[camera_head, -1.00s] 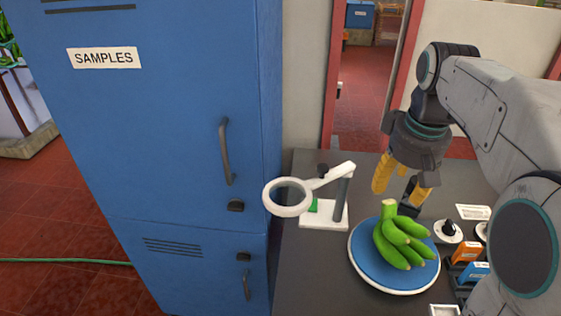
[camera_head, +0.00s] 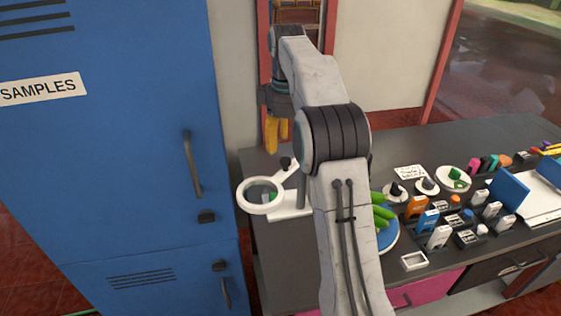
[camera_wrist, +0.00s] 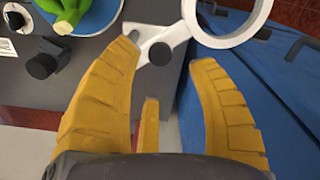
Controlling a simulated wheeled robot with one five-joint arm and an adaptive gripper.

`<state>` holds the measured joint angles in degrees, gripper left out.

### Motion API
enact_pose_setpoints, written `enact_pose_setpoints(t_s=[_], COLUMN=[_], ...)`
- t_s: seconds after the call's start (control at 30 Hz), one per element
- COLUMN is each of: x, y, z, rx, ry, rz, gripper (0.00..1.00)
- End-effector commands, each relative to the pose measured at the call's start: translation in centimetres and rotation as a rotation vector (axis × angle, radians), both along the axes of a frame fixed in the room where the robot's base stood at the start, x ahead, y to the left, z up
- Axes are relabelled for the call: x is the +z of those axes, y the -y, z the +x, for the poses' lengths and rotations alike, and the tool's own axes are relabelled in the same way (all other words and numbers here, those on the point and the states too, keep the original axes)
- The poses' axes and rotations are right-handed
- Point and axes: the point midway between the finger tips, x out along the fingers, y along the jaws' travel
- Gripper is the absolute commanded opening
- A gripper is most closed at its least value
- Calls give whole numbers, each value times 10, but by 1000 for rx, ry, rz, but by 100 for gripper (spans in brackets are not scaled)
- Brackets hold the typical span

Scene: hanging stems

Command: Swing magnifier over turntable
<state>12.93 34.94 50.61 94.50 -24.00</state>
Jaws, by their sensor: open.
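The magnifier has a white ring (camera_head: 246,203) on a white arm, carried by a dark post (camera_head: 301,190) on a white base. Its ring points left, toward the blue cabinet, away from the turntable. The turntable (camera_head: 390,242) is a blue disc with a pale rim, partly hidden by my arm, and bears green bananas (camera_head: 380,216). My gripper (camera_head: 276,135) is open and empty, its yellow fingers pointing down behind the magnifier. In the wrist view, the magnifier's arm and dark knob (camera_wrist: 160,54) appear between my fingertips (camera_wrist: 165,62); contact cannot be told.
The blue SAMPLES cabinet (camera_head: 110,150) stands close on the left of the dark counter (camera_head: 280,262). Small labelled boxes (camera_head: 428,221), knobs and a white card (camera_head: 410,172) fill the counter right of the turntable. A small black block (camera_wrist: 41,66) stands near the turntable.

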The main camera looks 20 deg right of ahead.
Motion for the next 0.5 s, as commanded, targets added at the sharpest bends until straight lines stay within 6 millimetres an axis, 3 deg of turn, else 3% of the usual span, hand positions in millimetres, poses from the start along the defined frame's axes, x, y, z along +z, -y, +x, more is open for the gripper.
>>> enact_pose_setpoints(t_s=[0.2,0.5], x=[-30,-52], y=[0,-1], z=[-1,-1], rx=[0,0], ry=[-2,0], rz=[1,0], gripper=[53,53])
